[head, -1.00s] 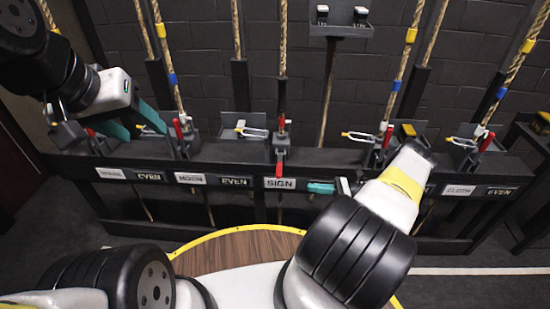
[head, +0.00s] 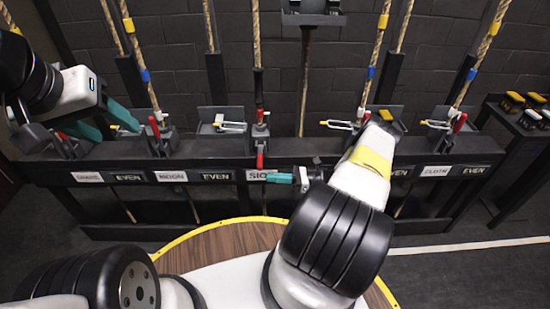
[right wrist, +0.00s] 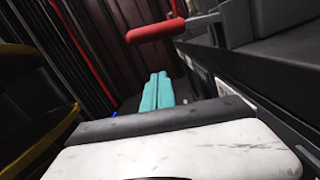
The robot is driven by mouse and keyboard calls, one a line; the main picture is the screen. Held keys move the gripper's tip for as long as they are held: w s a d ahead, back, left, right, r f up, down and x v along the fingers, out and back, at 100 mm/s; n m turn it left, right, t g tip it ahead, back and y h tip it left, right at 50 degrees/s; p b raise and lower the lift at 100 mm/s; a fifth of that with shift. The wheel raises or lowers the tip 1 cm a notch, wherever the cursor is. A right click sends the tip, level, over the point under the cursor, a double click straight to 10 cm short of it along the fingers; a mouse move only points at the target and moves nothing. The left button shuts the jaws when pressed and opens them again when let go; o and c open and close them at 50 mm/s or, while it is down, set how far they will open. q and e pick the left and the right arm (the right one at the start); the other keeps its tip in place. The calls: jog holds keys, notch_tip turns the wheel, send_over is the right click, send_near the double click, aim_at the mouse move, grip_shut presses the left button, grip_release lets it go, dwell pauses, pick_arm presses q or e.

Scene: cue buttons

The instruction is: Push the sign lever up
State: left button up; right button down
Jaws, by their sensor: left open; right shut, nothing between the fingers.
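The sign lever (head: 260,158) is a red handle hanging down from its bracket, above the white SIGN label (head: 255,175) on the rail. My right gripper (head: 278,178) is shut and empty, with its teal fingertips just right of and below the lever's lower end, partly covering the label. In the right wrist view the red lever (right wrist: 156,31) shows above the shut teal fingers (right wrist: 157,91), with a visible gap in the picture. My left gripper (head: 102,123) is open and empty at the far left, near the rail's other levers.
Other red levers stand upright along the black rail (head: 215,163), including one by the MOON label (head: 171,176) and one by the CLOTH label (head: 437,171). Ropes rise behind. A small table with yellow-topped items (head: 512,102) is at the right. A round wooden top (head: 215,248) is in front.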

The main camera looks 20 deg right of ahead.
jog(key=shift+w+a+r, duration=0.2)
jog(key=shift+a+r, duration=0.05)
jog(key=shift+r, duration=0.4)
jog(key=shift+w+a+r, duration=0.2)
jog(key=shift+a+r, duration=0.05)
jog(key=shift+r, duration=0.45)
jog(key=shift+w+a+r, duration=0.2)
jog(key=shift+a+r, duration=0.05)
jog(key=shift+r, duration=0.4)
jog(key=shift+r, duration=0.1)
jog(key=w+d+r+m+t+h, duration=0.1)
jog(key=w+r+m, duration=0.5)
jog(key=r+m, duration=0.5)
jog(key=shift+w+d+m, duration=0.2)
jog(key=shift+d+m, duration=0.2)
jog(key=shift+m, duration=0.5)
jog(key=shift+r, duration=0.1)
